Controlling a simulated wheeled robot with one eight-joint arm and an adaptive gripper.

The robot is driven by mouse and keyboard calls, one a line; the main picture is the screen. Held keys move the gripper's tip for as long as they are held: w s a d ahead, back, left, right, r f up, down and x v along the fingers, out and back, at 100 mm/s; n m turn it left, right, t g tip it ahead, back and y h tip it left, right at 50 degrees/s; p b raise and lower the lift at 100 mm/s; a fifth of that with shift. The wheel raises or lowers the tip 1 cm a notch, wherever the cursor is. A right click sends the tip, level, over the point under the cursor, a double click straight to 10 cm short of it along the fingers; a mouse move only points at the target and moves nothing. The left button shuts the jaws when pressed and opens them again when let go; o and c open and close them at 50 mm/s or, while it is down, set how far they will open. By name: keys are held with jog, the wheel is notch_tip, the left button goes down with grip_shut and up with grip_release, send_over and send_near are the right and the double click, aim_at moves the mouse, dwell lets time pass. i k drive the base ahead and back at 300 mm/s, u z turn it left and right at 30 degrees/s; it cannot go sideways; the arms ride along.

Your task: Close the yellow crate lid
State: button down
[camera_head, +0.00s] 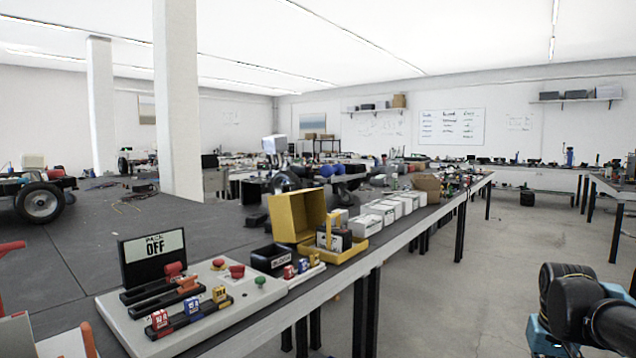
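The yellow crate (351,253) stands on the long workbench in the middle of the view, near the bench's right edge. Its yellow lid (297,216) is open and stands up at the crate's left side. A dark box with a white label (342,241) and a yellow strap or handle sits in the crate. My arm shows only as dark links with a blue part at the lower right, apart from the crate and off the bench. My gripper is not in view.
A control panel (190,310) with colored switches and an "OFF" sign (154,258) is at the front of the bench. A black bin (270,260) stands close to the crate on the near side. White boxes (385,212) line the bench beyond. Open floor (500,260) lies right of the bench.

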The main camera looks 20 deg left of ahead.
aim_at(295, 216)
jog(key=u, duration=0.15)
jog(key=i, duration=1.05)
jog(key=u, duration=0.9)
jog(key=i, duration=0.6)
jog(key=u, duration=0.35)
